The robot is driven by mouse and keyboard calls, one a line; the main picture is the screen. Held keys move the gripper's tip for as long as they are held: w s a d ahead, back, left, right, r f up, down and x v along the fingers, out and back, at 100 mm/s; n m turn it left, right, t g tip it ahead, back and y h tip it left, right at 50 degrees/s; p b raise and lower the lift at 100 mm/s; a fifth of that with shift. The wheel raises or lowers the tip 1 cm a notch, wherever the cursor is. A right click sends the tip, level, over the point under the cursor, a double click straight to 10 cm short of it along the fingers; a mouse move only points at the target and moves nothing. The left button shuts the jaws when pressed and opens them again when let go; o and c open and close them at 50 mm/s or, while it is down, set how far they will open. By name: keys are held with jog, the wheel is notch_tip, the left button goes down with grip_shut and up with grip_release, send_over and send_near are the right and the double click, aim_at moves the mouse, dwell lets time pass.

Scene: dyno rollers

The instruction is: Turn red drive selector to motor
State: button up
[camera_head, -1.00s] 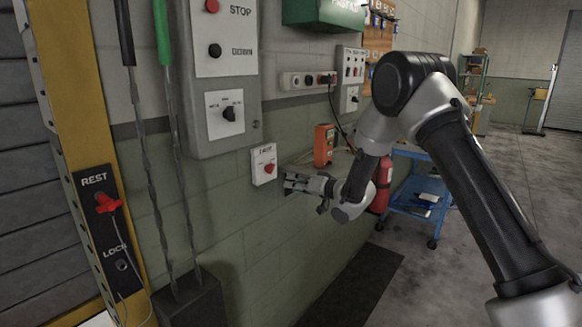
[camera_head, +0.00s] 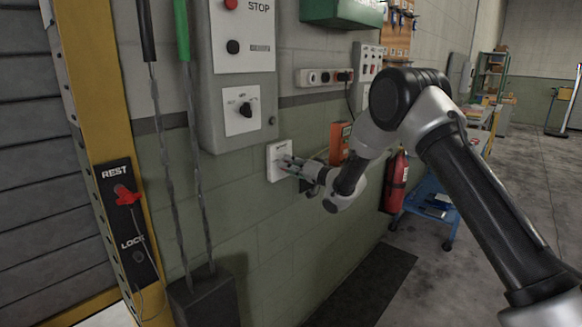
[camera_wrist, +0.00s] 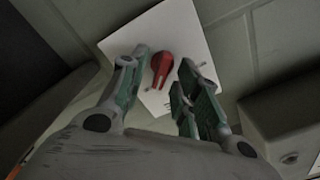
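The red drive selector (camera_wrist: 163,66) is a red knob on a white wall plate (camera_wrist: 192,38). In the wrist view it sits between my two fingertips, with a visible gap on each side. In the head view the white plate (camera_head: 272,163) is on the green wall below the grey control box, and my gripper hides the red knob. My gripper (camera_head: 290,166) is at the plate. In the wrist view my gripper (camera_wrist: 162,74) is open, its fingers on either side of the knob. I cannot tell whether a fingertip touches the plate.
A grey control box (camera_head: 262,95) hangs above the plate. An orange box (camera_head: 340,140) is on the wall to the right, close to my wrist. A red fire extinguisher (camera_head: 396,185) and a blue cart (camera_head: 425,205) stand further right. Black and green handled rods (camera_head: 160,130) are at left.

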jog(key=shift+c, duration=0.2)
grip_shut()
jog(key=shift+n, duration=0.4)
jog(key=shift+s+a+n, duration=0.1)
jog(key=shift+s+n, duration=0.05)
jog(key=shift+n, duration=2.7)
jog(key=shift+s+a+n, duration=0.1)
jog(key=shift+s+n, duration=0.05)
jog(key=shift+n, duration=2.65)
jog(key=shift+s+a+n, duration=0.1)
jog(key=shift+s+n, duration=0.05)
jog(key=shift+n, duration=2.7)
